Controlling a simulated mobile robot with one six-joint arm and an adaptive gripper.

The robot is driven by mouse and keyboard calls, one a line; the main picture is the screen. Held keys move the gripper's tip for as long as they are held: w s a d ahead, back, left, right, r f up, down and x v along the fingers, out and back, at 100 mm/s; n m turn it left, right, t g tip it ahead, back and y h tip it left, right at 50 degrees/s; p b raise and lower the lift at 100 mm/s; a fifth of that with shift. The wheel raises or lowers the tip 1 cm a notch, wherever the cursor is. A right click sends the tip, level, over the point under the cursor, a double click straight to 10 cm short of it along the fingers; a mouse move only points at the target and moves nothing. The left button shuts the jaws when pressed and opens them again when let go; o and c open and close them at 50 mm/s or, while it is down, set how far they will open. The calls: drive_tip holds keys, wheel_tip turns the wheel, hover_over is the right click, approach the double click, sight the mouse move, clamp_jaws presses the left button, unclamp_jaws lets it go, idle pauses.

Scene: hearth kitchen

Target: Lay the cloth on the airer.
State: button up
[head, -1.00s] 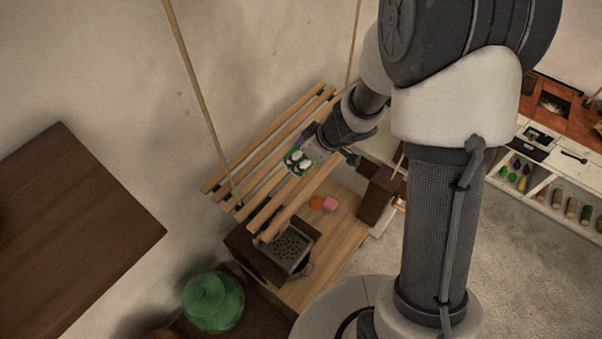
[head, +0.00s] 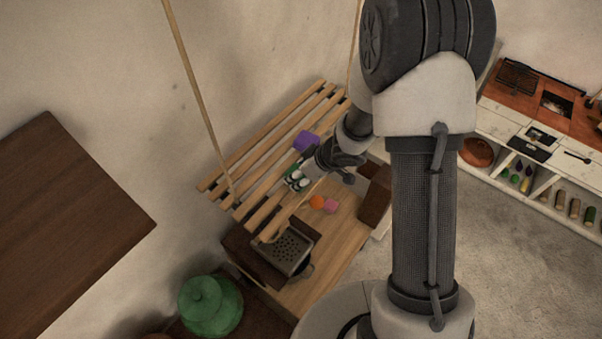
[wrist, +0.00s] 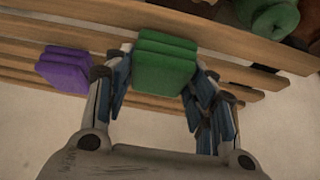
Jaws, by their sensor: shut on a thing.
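The airer (head: 262,134) is a rack of wooden slats hung on cords by the wall. My gripper (head: 297,182) is over its front slats, right of the middle. It is shut on a folded green cloth (wrist: 165,62), which sits between the fingers in the wrist view. In the head view the green cloth (head: 290,170) is mostly hidden by the gripper. I cannot tell whether it touches the slats. A folded purple cloth (head: 306,141) lies on the slats farther back; it also shows left of my gripper in the wrist view (wrist: 62,70).
Below the airer is a wooden worktop (head: 335,235) with an orange item (head: 317,202), a pink block (head: 331,206) and a perforated metal box (head: 287,252). A green lidded pot (head: 210,305) stands at the lower left. The airer's left slats are bare.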

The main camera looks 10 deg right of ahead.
drive_tip(key=shift+f, duration=0.2)
drive_tip(key=o, duration=1.1)
drive_tip(key=shift+r, duration=0.1)
